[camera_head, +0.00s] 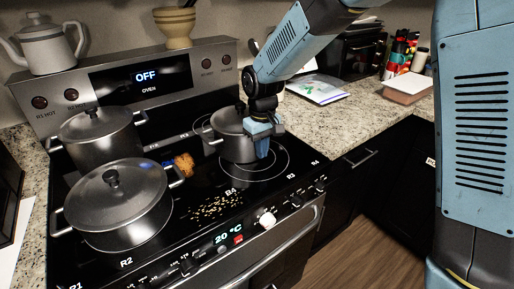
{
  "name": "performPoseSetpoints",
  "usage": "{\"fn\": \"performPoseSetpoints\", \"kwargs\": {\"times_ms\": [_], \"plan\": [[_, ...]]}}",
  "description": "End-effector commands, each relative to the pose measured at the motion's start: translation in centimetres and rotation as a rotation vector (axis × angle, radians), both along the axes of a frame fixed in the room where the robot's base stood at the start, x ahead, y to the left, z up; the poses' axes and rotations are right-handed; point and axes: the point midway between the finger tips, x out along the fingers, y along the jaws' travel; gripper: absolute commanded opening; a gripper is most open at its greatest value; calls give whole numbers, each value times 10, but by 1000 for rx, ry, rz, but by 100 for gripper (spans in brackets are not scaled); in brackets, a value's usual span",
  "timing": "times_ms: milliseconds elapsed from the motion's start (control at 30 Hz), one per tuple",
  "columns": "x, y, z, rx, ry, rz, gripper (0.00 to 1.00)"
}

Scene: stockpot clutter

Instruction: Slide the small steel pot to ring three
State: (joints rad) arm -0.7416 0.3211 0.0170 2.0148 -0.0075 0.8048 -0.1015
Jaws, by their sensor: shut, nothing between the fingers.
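The small steel pot (229,146) is upright with its lid on, toward the right of the black glass cooktop. It overlaps the back left of a marked ring (271,172), whose front and right parts are bare. Small labels run along the front of the cooktop, and an R3 label (291,176) is near this ring. My gripper (262,154) is shut, fingers pointing down, at the pot's right side and over the ring. It hides part of the pot's right side. I cannot tell whether it touches the pot.
Two larger lidded pots, one at the front (118,213) and one behind it (98,142), fill the left side. A brown sponge-like item (184,164) and scattered crumbs (217,207) lie left of and before the small pot. The counter (310,128) is to the right.

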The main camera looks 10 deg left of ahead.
Motion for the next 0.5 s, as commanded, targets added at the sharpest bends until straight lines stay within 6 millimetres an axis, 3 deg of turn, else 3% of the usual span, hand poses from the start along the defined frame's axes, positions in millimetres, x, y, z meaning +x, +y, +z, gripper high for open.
{"fn": "performPoseSetpoints", "kwargs": {"times_ms": [500], "plan": [[13, 15, -3, -4, 5, 0, 0]]}}
